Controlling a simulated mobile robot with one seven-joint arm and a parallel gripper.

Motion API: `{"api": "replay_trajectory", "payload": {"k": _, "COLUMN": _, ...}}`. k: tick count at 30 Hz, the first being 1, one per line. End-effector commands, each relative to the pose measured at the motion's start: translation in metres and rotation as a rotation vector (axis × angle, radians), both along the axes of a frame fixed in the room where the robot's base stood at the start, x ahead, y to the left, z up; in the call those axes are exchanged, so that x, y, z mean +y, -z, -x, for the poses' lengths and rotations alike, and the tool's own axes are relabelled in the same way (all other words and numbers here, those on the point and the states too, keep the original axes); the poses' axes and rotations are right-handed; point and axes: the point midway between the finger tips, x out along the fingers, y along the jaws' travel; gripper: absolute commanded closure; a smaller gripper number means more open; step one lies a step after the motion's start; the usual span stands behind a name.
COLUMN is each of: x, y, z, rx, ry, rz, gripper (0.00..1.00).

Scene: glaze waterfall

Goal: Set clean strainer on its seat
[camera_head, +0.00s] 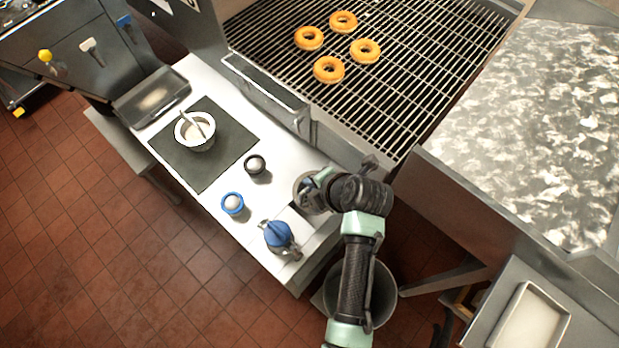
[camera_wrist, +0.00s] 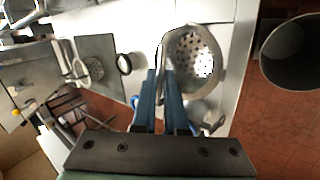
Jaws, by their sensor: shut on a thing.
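A metal strainer (camera_wrist: 192,52) with a perforated bowl is at the fingertips of my gripper (camera_wrist: 164,72) in the wrist view. My gripper is shut on its left rim. In the head view the strainer (camera_head: 304,190) shows as a round grey shape, partly hidden by my gripper (camera_head: 323,182), at the right end of the white counter. Whether it touches anything beneath is hidden. Another pale round vessel (camera_head: 195,139) with a handle or spoon stands on the dark mat; in the wrist view its inside (camera_wrist: 93,68) looks perforated. I cannot make out the seat for certain.
The white counter (camera_head: 222,178) also holds a dark mat (camera_head: 222,163), a small black-rimmed cup (camera_head: 255,166), a blue-rimmed cup (camera_head: 232,204) and a blue jug (camera_head: 278,235). A grey bin (camera_head: 384,295) stands below the counter's right end. A fryer rack with doughnuts (camera_head: 365,51) lies behind.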

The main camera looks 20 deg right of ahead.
Motion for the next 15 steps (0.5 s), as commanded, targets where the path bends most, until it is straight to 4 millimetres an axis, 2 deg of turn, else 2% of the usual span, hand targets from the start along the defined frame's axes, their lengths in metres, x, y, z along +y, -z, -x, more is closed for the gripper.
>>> {"api": "replay_trajectory", "payload": {"k": 15, "x": 0.000, "y": 0.036, "z": 0.000, "rx": -0.001, "ry": 0.000, "rz": 0.000, "gripper": 1.00}}
